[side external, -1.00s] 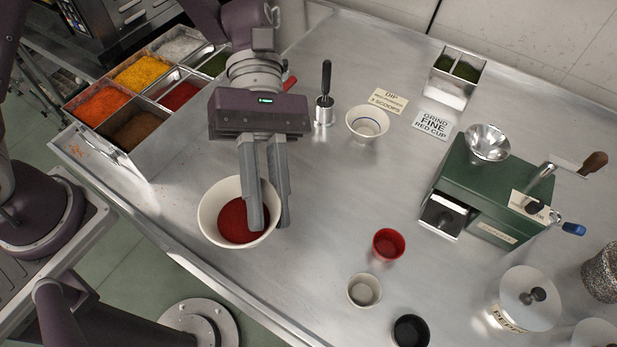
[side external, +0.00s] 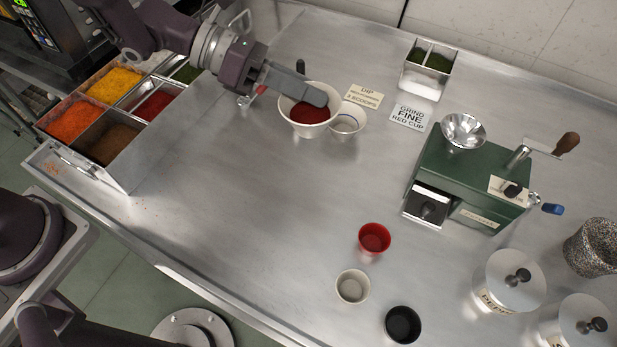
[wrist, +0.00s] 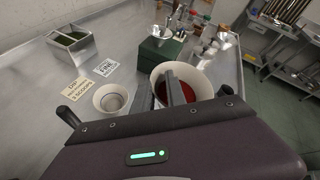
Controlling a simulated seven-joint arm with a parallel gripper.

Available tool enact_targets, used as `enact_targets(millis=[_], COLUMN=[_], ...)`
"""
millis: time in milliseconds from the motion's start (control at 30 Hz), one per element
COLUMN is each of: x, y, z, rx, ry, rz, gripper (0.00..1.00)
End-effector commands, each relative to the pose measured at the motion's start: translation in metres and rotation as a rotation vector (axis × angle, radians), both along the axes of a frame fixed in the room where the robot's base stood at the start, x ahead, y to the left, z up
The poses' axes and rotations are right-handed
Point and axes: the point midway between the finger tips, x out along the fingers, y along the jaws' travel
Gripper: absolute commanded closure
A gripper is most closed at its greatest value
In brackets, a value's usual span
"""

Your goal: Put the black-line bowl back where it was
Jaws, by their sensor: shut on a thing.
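A larger white bowl (side external: 308,129) with red powder in it is gripped at its rim by my gripper (side external: 316,96). In the wrist view the same bowl (wrist: 200,81) has a finger crossing its inside. A smaller white bowl (side external: 350,121) with a dark blue line inside stands just right of it and is partly covered by it. The smaller bowl also shows in the wrist view (wrist: 110,98), beside the held one with a gap. I cannot make out a black line on either bowl, nor whether the held bowl touches the table.
Spice bins (side external: 110,137) stand at left. Label cards (side external: 363,96), a green grinder (side external: 470,170), a red cup (side external: 374,238), a white cup (side external: 352,286) and a black cup (side external: 402,324) lie rightward. The front-left table is clear.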

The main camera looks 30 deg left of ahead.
Motion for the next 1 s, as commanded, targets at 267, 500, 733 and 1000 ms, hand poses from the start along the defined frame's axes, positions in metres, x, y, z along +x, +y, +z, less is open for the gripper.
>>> enact_targets(millis=[267, 500, 733, 1000], x=[-0.001, -0.001, -0.001, 0.000], y=[-0.001, -0.001, -0.001, -0.001], z=[-0.057, -0.110, -0.152, -0.160], rx=[0.001, 0.003, 0.001, 0.000], ry=[0.004, 0.004, 0.003, -0.001], rz=[-0.002, -0.003, -0.004, -0.002], gripper=[1.00, 1.00, 1.00, 1.00])
